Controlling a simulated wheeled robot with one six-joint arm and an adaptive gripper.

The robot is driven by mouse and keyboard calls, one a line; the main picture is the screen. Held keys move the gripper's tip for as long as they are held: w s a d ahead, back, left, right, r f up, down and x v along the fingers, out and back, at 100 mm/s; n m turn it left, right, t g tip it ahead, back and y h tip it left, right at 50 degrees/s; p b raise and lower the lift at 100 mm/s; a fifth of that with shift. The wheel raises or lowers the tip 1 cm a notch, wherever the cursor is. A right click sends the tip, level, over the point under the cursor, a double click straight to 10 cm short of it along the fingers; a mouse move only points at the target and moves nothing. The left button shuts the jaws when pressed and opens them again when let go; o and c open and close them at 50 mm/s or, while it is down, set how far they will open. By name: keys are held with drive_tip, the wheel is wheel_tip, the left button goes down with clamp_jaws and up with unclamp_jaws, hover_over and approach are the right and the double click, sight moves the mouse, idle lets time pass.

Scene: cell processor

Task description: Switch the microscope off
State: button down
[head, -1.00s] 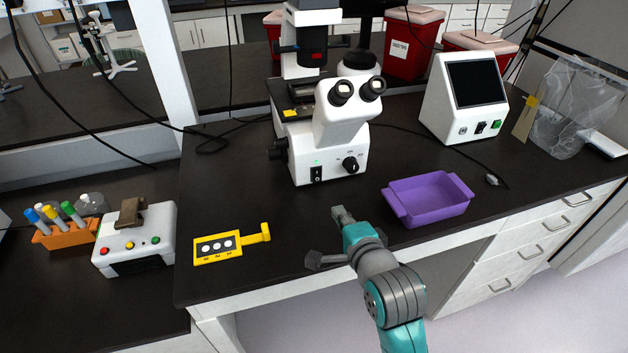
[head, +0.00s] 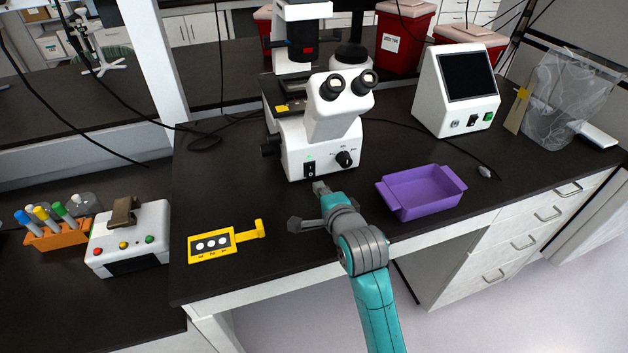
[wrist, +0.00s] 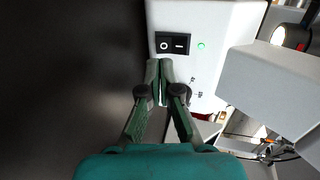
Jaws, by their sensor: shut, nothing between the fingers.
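The white microscope (head: 325,125) stands on the dark bench in the head view. Its black rocker power switch (head: 310,170) is low on the front face, with a small green light lit above it. In the wrist view the switch (wrist: 172,43) shows a circle mark and a bar mark, and the green light (wrist: 201,45) glows beside it. My gripper (head: 321,187) is shut and empty, just in front of the microscope's base below the switch. In the wrist view its fingertips (wrist: 159,66) are close to the switch's edge; I cannot tell whether they touch the housing.
A purple tray (head: 463,186) sits right of my arm. A yellow slide holder (head: 238,250) lies to the left. A white device with a screen (head: 491,99) stands at the back right. The microscope's black knob (head: 344,158) is right of the switch.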

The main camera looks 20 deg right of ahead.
sight(311, 177)
drive_tip(key=shift+x, duration=2.6)
drive_tip(key=shift+w+f, duration=0.15)
drive_tip(key=shift+w, duration=0.15)
drive_tip(key=shift+s, duration=0.15)
